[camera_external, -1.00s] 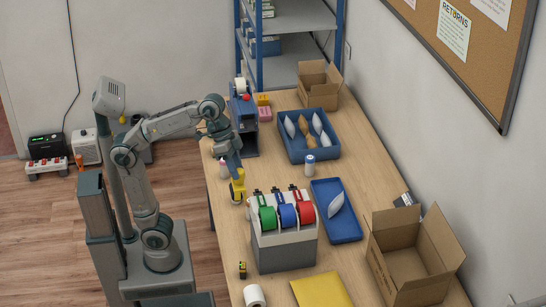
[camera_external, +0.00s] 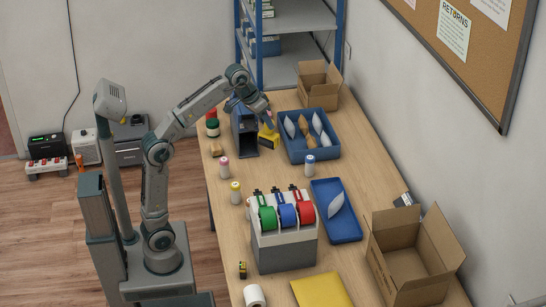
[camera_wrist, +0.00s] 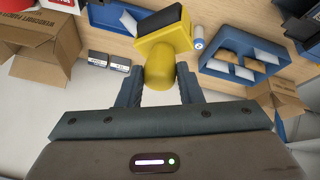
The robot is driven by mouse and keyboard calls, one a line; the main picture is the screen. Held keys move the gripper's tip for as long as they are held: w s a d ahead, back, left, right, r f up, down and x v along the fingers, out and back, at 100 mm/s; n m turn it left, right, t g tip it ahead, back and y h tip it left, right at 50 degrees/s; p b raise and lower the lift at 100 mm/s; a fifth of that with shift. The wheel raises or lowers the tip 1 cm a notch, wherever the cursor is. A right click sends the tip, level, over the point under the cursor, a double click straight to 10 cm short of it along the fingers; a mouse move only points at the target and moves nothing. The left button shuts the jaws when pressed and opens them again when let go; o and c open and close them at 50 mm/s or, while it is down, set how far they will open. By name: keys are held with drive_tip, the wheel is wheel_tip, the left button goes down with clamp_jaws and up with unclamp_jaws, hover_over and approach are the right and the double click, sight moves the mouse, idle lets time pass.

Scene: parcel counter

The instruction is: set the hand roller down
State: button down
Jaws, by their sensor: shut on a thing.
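The hand roller (camera_external: 267,139) is yellow with a dark roller head. My gripper (camera_external: 263,117) is shut on it and holds it near the blue-grey stand and the left side of the blue bin. I cannot tell whether it touches the counter. In the wrist view the hand roller (camera_wrist: 165,38) has its rounded yellow grip between the two fingers of my gripper (camera_wrist: 159,80), and its dark head points away from them.
A blue-grey stand (camera_external: 243,132) is just left of the roller; a blue bin (camera_external: 311,155) with pouches is right. A white bottle with a blue cap (camera_external: 309,167) stands in front. A tape dispenser (camera_external: 285,248) and a blue tray (camera_external: 337,225) are nearer. Bare counter lies between.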

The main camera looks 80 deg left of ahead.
drive_tip(key=shift+f, duration=0.85)
wheel_tip(320, 180, down, 16)
drive_tip(key=w+a+f, duration=0.2)
drive_tip(key=a+f, duration=0.9)
drive_tip(key=shift+a+b, duration=0.3)
drive_tip(key=shift+b, duration=0.15)
drive_tip(key=shift+f, duration=0.1)
